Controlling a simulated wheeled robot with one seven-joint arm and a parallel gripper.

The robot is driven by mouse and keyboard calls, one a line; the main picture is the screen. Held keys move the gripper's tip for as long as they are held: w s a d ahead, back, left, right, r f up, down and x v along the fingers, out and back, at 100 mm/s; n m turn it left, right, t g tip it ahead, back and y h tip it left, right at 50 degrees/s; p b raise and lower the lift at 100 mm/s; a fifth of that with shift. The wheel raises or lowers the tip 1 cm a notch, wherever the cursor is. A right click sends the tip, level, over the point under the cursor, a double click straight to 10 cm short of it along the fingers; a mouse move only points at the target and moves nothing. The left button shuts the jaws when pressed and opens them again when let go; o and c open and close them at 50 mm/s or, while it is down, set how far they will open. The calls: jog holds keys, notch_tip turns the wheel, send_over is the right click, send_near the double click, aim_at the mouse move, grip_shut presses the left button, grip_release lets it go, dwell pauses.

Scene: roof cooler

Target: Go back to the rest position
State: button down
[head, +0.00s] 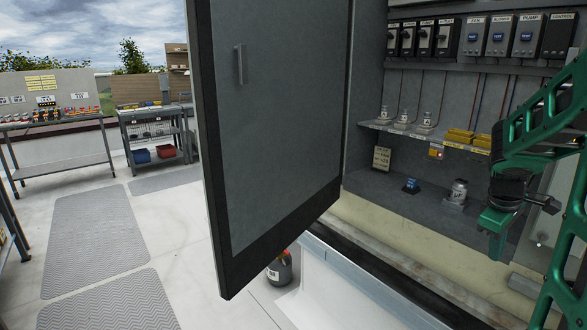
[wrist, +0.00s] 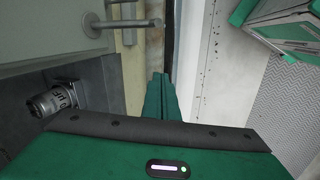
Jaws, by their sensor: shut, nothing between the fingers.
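My gripper (head: 496,240) is at the right of the head view, at the end of my green arm, in front of the open cabinet (head: 365,188). In the wrist view the green fingers of my gripper (wrist: 160,80) lie together, shut and empty. My arm hides part of the cabinet's right side.
The grey cabinet door (head: 280,120) stands open to the left. A blue part (head: 411,185) and a card (head: 382,158) are inside. A metal handle (wrist: 125,23) is close to the fingers. Benches (head: 60,125) stand far left; the floor between is mostly clear.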

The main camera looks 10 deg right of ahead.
jog(key=s+a+m+y, duration=0.2)
jog(key=s+a+m, duration=0.2)
jog(key=s+a, duration=0.3)
jog(key=a+f, duration=0.1)
jog(key=a, duration=0.1)
jog(key=shift+s+a+m+y, duration=0.3)
jog(key=shift+s+m+y, duration=0.1)
jog(key=c, duration=2.1)
grip_release()
jog(key=s+a+m, duration=0.1)
jog(key=s+a, duration=0.2)
jog(key=s+a+m, duration=0.2)
jog(key=s+a, duration=0.1)
jog(key=s, duration=0.1)
jog(key=s+a+m+g, duration=0.1)
jog(key=s+a+m, duration=0.1)
jog(key=s+a, duration=0.1)
jog(key=shift+s+a+r+y, duration=0.3)
jog(key=shift+s+a+y, duration=0.05)
jog(key=shift+a+y, duration=0.1)
jog(key=o, duration=0.5)
jog(key=shift+s+a+m, duration=0.1)
jog(key=shift+m, duration=0.2)
jog(key=shift+c, duration=0.8)
